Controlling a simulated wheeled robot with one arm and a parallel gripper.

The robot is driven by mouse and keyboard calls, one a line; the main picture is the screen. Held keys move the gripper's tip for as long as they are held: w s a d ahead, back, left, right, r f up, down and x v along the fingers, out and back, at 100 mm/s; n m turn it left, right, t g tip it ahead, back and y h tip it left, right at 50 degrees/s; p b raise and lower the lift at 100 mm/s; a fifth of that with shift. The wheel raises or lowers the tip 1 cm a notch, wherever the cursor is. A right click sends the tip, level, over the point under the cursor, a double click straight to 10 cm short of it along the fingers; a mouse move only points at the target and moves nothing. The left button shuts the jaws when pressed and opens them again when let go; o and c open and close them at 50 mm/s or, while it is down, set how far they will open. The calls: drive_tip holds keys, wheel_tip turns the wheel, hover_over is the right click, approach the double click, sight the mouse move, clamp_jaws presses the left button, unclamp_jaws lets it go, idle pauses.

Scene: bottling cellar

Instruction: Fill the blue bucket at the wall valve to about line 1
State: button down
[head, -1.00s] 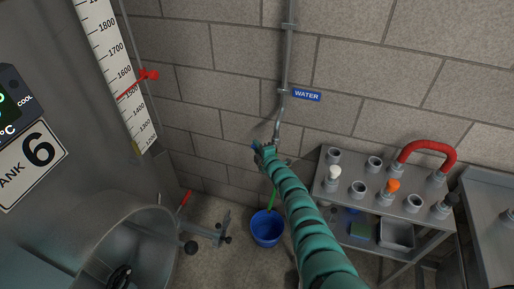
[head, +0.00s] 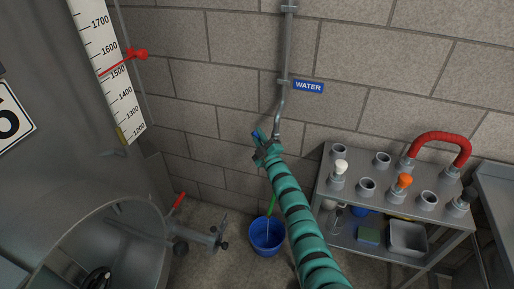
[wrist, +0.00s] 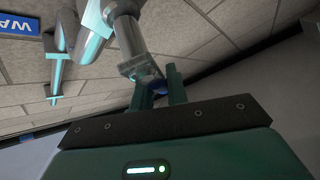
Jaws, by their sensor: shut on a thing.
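The blue bucket (head: 267,238) stands upright on the floor below the wall valve. A green stick-like piece (head: 271,204) shows at its rim. A thin pale streak shows inside the bucket, perhaps running water; the level and fill lines are too small to read. My gripper (head: 262,144) is at the wall valve, at the lower end of the water pipe (head: 281,105). My fingers partly hide the handle.
A blue WATER sign (head: 308,87) is on the wall. A metal rack (head: 412,209) with fittings and a red hose (head: 441,139) stands at right. At left are a steel tank (head: 45,150) with a scale and an outlet with a red lever (head: 179,199). Floor between is clear.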

drive_tip(key=shift+d+r+m+t+b, duration=0.2)
drive_tip(key=shift+m+t+b, duration=0.5)
drive_tip(key=shift+b, duration=0.45)
drive_tip(key=shift+s+d+r+m+b, duration=0.1)
drive_tip(key=shift+r+m+b, duration=0.1)
drive_tip(key=shift+m+b, duration=0.15)
drive_tip(key=shift+r, duration=0.1)
drive_tip(key=c, duration=1.4)
unclamp_jaws()
drive_tip(key=shift+s+d+f+h, duration=0.2)
drive_tip(key=shift+s+f+h, duration=0.15)
drive_tip(key=shift+s, duration=0.1)
drive_tip(key=b+v, duration=0.1)
drive_tip(key=v, duration=1.5)
drive_tip(key=shift+f, duration=0.2)
